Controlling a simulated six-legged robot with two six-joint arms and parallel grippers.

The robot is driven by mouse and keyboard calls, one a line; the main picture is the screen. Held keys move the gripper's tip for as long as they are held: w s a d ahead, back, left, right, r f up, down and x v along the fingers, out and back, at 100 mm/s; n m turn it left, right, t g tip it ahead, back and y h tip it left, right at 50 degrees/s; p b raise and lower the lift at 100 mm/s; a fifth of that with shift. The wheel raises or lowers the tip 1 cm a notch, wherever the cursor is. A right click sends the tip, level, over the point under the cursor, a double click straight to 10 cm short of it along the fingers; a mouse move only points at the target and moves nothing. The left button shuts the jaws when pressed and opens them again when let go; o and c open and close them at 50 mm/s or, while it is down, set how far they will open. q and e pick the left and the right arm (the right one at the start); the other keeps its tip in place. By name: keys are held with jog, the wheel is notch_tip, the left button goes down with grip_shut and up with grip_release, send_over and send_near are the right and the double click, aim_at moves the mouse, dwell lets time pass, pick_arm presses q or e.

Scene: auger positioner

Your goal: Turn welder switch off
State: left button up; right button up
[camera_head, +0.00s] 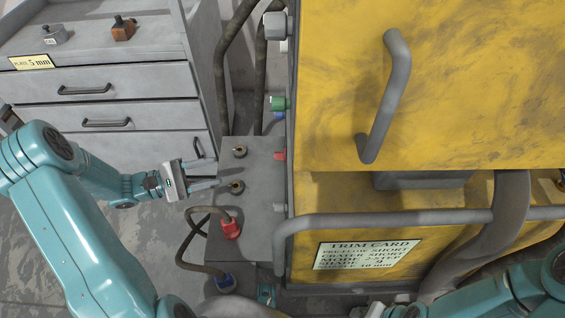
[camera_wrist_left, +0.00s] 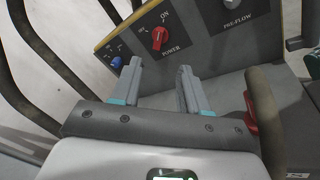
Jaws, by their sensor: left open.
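The welder's red POWER switch (camera_wrist_left: 159,38) is a round knob on the grey front panel in the left wrist view, with ON above it and OFF to its left. Which mark it points to is hard to tell. In the head view, a red knob (camera_head: 279,155) shows edge-on at the yellow welder's (camera_head: 430,80) left side. My left gripper (camera_head: 224,175) is open and empty, left of the panel and above the grey ledge. In the left wrist view, its fingers (camera_wrist_left: 160,70) point toward the panel, apart from the knob. My right arm shows at bottom right; its fingers are out of view.
A grey ledge (camera_head: 262,190) with sockets and a red cable plug (camera_head: 231,229) sits below the panel. A blue knob (camera_wrist_left: 116,63) is left of the switch, and a PRE-FLOW dial (camera_wrist_left: 232,3) is right. A grey drawer cabinet (camera_head: 110,75) stands left. A rail (camera_head: 390,219) runs across the front.

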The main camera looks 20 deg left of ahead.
aim_at(281, 155)
pick_arm(q)
jog(key=b+x, duration=0.2)
jog(key=x, duration=1.3)
jog(key=shift+w+d, duration=0.2)
jog(key=shift+w, duration=0.05)
grip_shut()
